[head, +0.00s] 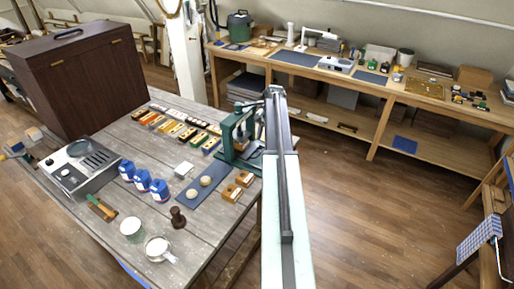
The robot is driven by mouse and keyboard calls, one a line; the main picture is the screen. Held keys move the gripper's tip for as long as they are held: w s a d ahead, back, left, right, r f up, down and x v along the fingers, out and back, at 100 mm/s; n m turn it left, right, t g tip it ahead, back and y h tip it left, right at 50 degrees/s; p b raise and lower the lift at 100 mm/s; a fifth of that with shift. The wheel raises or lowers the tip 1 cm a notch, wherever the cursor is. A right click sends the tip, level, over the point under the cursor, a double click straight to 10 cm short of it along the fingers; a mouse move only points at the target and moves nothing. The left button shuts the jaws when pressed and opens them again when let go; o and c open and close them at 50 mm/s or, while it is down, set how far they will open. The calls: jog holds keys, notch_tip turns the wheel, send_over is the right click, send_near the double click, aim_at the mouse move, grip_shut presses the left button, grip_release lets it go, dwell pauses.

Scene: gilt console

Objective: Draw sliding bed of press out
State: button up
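The press (240,133) is a green frame with brownish parts inside. It stands at the right edge of the grey plank table (128,200). A flat green bed or base (238,160) shows at its foot. I cannot tell how far the bed is drawn out. My arm crosses the view from the bottom middle to just right of the press and covers its right side. My gripper (268,138) is at the arm's far end, close beside the press. Its fingers are too small and covered to make out, and contact with the bed cannot be judged.
A dark wooden cabinet (80,77), a grey appliance (80,165), blue containers (143,179), cups (133,229) and small wooden blocks (233,192) crowd the table. A long workbench (400,92) runs along the back wall. The floor (360,215) to the right is clear.

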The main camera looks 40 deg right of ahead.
aim_at(260, 152)
jog(key=f+b, duration=0.2)
jog(key=w+f+b, duration=0.1)
jog(key=f+b, duration=0.4)
jog(key=f, duration=0.1)
jog(key=shift+w+a+b, duration=0.2)
jog(key=shift+b, duration=0.15)
jog(key=shift+r, duration=0.15)
grip_shut()
dwell(0.8)
